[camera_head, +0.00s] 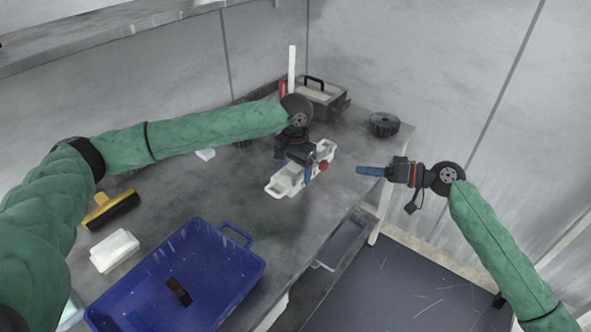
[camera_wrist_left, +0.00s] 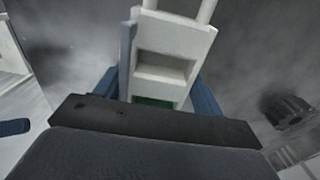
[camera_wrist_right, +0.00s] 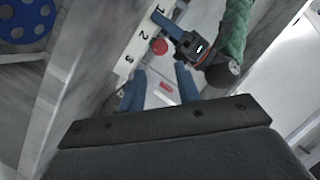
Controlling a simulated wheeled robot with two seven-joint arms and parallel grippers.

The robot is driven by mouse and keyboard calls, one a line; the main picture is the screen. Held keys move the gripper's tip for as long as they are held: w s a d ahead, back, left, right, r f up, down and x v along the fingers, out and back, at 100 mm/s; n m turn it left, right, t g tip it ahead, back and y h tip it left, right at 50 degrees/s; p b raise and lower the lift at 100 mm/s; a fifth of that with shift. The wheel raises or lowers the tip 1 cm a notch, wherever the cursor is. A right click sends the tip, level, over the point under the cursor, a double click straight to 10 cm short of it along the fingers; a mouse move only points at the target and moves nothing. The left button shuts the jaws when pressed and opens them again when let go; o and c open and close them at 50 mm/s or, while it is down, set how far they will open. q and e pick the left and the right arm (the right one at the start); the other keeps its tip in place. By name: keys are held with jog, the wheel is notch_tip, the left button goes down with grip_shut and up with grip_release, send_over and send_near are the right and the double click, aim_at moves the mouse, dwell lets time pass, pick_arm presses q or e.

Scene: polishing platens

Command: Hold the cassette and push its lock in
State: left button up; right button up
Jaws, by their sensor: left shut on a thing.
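The white cassette (camera_head: 284,181) is at the far part of the grey table, with a red round lock knob (camera_head: 323,165) at its right end. In the right wrist view the cassette (camera_wrist_right: 135,48) bears the numbers 1, 2, 3, and the red knob (camera_wrist_right: 159,47) sticks out beside them. My left gripper (camera_head: 308,168) is shut on the cassette; in the left wrist view its blue fingers flank the white body (camera_wrist_left: 163,65). My right gripper (camera_head: 362,170) is to the right of the knob, apart from it. Its blue fingers (camera_wrist_right: 160,88) are spread, with nothing between them.
A blue bin (camera_head: 240,283) stands at the table's near side, a white block (camera_head: 114,250) and a yellow-black brush (camera_head: 110,209) left of it. A black ribbed wheel (camera_head: 384,124) and a box with a handle (camera_head: 318,98) stand at the back.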

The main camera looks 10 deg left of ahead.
jog(key=shift+s+f+m, duration=0.15)
jog(key=shift+f+m, duration=0.05)
jog(key=shift+m, duration=0.1)
grip_shut()
jog(key=s+d+f+m+t, duration=0.2)
jog(key=s+d+m+t, duration=0.2)
jog(key=m, duration=0.8)
jog(key=shift+s+t+y, duration=0.4)
jog(key=shift+s+t, duration=0.2)
jog(key=shift+t, duration=0.1)
